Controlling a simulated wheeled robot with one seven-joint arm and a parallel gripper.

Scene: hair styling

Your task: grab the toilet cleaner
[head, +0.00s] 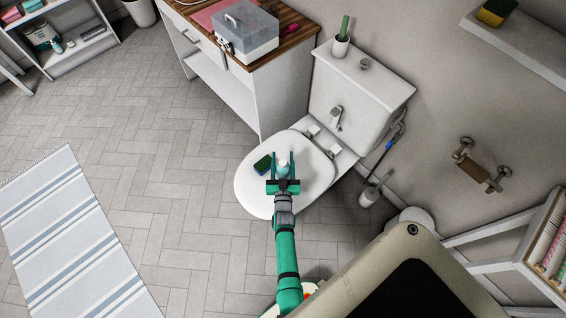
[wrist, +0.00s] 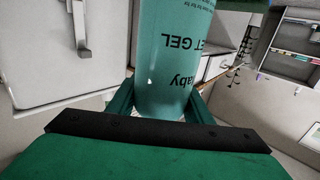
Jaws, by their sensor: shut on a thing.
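The toilet cleaner is a teal bottle (wrist: 172,55) with dark upside-down print reading "ET GEL" and "aby" in the wrist view. In the head view it shows as a small pale teal bottle (head: 283,170) above or on the closed toilet lid (head: 255,190); I cannot tell whether it touches the lid. My gripper (head: 283,158) is around the bottle, with one green finger on each side. In the wrist view my gripper (wrist: 160,104) is shut on the bottle's near end. The bottle's far end is cut off by the wrist frame.
A toilet brush (head: 369,195) stands at right. A cabinet (head: 225,85) is behind left; tiled floor (head: 150,150) is open at left.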

